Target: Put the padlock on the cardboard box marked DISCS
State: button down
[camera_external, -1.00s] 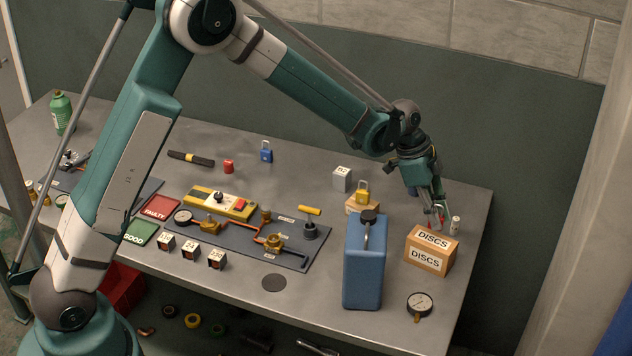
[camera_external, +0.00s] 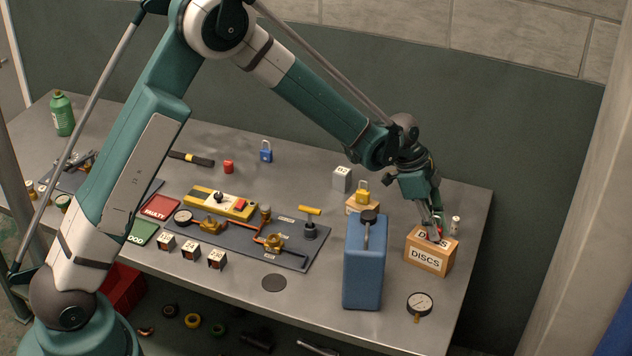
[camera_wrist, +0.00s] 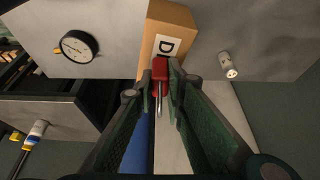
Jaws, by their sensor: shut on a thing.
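The cardboard box marked DISCS (camera_external: 430,262) stands at the right of the bench; it also shows in the wrist view (camera_wrist: 172,22). My gripper (camera_external: 434,229) is shut on a red padlock, its fingers on either side of it. In the wrist view the red padlock (camera_wrist: 160,68) has its body toward the box and its metal shackle toward my gripper. It overlaps the box's top label in both views. I cannot tell whether it touches the box top. A yellow padlock (camera_external: 362,192) sits on another small box, and a blue padlock (camera_external: 266,152) stands farther back.
A tall blue canister (camera_external: 364,265) stands left of the box. A round gauge (camera_external: 419,303) lies in front of the box. A small pale cylinder (camera_external: 455,225) stands close behind it. The bench's right edge is near.

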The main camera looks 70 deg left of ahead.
jog(key=c, duration=2.4)
grip_release()
jog(key=shift+o, duration=0.2)
jog(key=v, duration=1.2)
jog(key=shift+r, duration=0.15)
